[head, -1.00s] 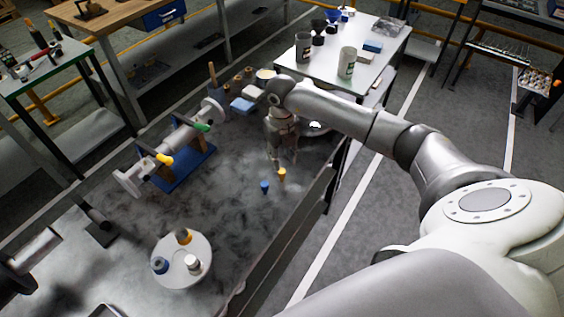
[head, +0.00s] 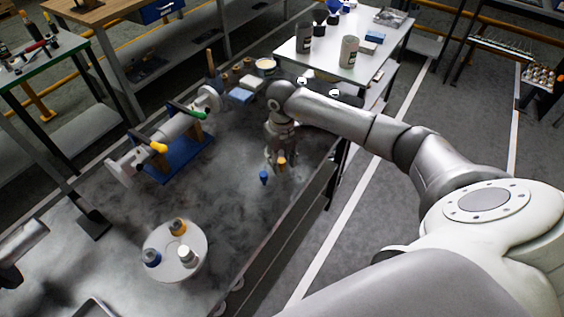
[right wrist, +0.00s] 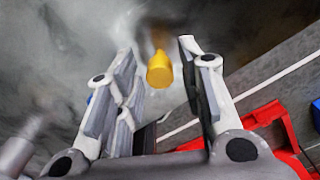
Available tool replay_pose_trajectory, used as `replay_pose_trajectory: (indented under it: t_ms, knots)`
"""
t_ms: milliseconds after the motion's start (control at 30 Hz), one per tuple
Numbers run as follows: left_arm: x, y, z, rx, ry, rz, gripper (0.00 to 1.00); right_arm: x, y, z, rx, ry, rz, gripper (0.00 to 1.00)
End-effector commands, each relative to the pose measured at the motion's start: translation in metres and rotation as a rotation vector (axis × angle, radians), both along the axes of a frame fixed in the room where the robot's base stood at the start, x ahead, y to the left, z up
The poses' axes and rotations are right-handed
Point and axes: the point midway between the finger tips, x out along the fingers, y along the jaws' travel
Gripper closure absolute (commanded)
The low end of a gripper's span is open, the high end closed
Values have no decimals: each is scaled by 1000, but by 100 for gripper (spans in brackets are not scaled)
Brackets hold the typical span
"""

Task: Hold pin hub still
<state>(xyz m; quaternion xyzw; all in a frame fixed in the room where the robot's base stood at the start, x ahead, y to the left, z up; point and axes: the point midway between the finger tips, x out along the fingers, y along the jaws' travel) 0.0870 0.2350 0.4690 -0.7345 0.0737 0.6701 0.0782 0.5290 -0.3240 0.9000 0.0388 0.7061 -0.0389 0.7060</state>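My right gripper (head: 280,166) hangs fingers down over the dark bench, at a small yellow piece (head: 282,162). In the right wrist view the open fingers (right wrist: 158,85) have the yellow piece (right wrist: 160,70) between their tips, with gaps on both sides. A small blue piece (head: 263,177) stands just left of the gripper. A round white plate (head: 160,270) carries small orange, blue and white pieces. A blue stand (head: 185,158) holds a pale shaft with round end flanges and yellow and green handles. I cannot tell which piece is the pin hub.
The dark bench (head: 225,215) has free room between the plate and my right gripper. Tins and blocks (head: 240,95) stand at its back. A white table (head: 325,60) with grey canisters (head: 348,52) stands behind. A red part (right wrist: 265,120) shows in the right wrist view.

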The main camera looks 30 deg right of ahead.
Motion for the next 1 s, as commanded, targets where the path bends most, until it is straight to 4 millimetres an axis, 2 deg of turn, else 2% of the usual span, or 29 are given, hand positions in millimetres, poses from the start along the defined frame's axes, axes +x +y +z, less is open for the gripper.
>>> replay_pose_trajectory:
  t_ms: [800, 1000]
  knots:
    - [0, 0, -3, 0, -1, 0, 22, 0, 0, 0, 0, -1, 0, 64]
    - [0, 0, -3, 0, -1, 0, 22, 0, 0, 0, 0, 0, 0, 90]
